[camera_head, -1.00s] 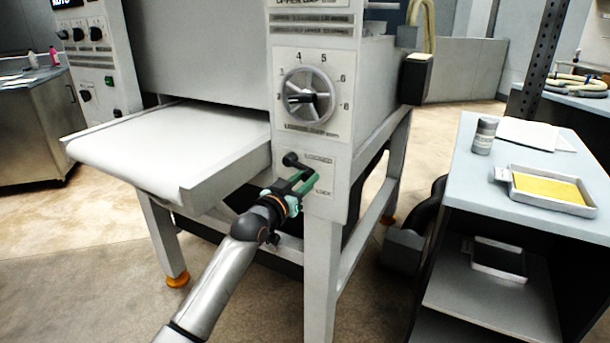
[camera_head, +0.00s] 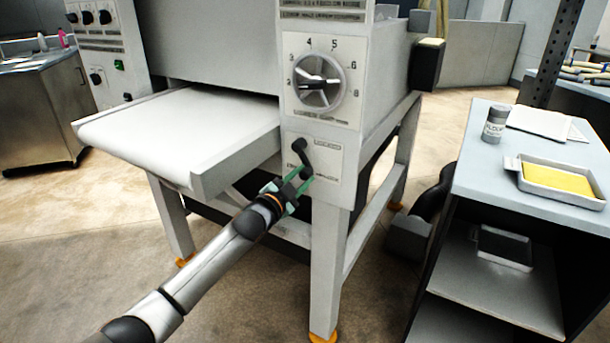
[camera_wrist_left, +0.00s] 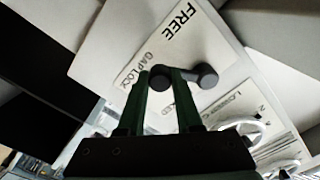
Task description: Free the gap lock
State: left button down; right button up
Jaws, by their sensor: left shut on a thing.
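The gap lock is a black lever (camera_head: 300,150) on a pale plate (camera_head: 325,158) on the machine's front post, below the dial. The lever slants downward, with a round upper end. In the left wrist view the lever (camera_wrist_left: 207,76) lies across the plate, which reads FREE and GAP LOCK; another label is partly covered by the fingers. My left gripper (camera_head: 299,184) has green fingers and is at the lever's lower end. In the left wrist view its fingers (camera_wrist_left: 162,88) are shut on that end. My right gripper is not in view.
The numbered dial (camera_head: 318,82) sits just above the plate. The white belt table (camera_head: 185,135) juts out left of the post. A side cart (camera_head: 480,165) with a shaker (camera_head: 495,124) and a yellow-filled tray (camera_head: 548,190) stands at the right. Open floor lies in front.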

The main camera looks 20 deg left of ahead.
pick_arm(q)
jog(key=shift+a+f+m, duration=0.1)
jog(key=shift+a+m, duration=0.05)
jog(key=shift+m, duration=0.15)
jog(key=c, duration=0.6)
grip_release()
jog(key=s, duration=0.4)
jog(key=s+a+p, duration=0.1)
jog(key=s, duration=0.3)
jog(key=s+a, duration=0.1)
jog(key=s, duration=0.3)
jog(key=shift+s+a+p, duration=0.1)
jog(key=shift+a+p, duration=0.1)
jog(key=shift+p, duration=0.1)
